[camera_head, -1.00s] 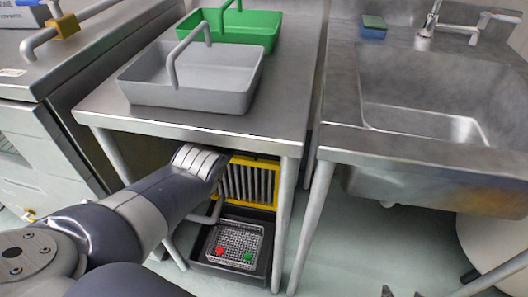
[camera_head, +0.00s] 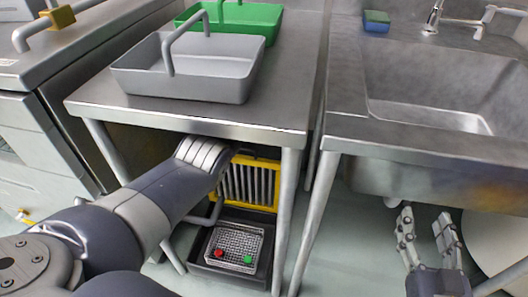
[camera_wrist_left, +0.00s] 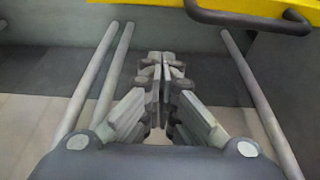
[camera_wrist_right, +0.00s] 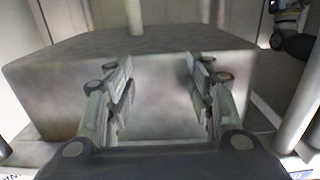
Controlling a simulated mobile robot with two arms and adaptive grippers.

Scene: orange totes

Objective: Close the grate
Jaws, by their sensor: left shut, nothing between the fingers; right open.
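The grate, a yellow frame with grey vertical bars (camera_head: 249,184), stands under the steel table in the head view. My left arm reaches in front of it and hides its left part. A yellow edge with a dark handle (camera_wrist_left: 250,18) shows at the top of the left wrist view. My left gripper (camera_wrist_left: 162,62) is shut and empty, below and apart from that handle. In the head view the left fingers are hidden behind the arm. My right gripper (camera_head: 426,218) is open and empty below the sink; it also shows in the right wrist view (camera_wrist_right: 160,75).
A dark tray (camera_head: 218,273) with a wire basket (camera_head: 236,240) holding a red and a green item sits below the grate. Table legs (camera_head: 287,220) stand close by. A grey tote (camera_head: 190,82) and a green tote (camera_head: 262,20) are on the table. The sink (camera_head: 430,95) is at right.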

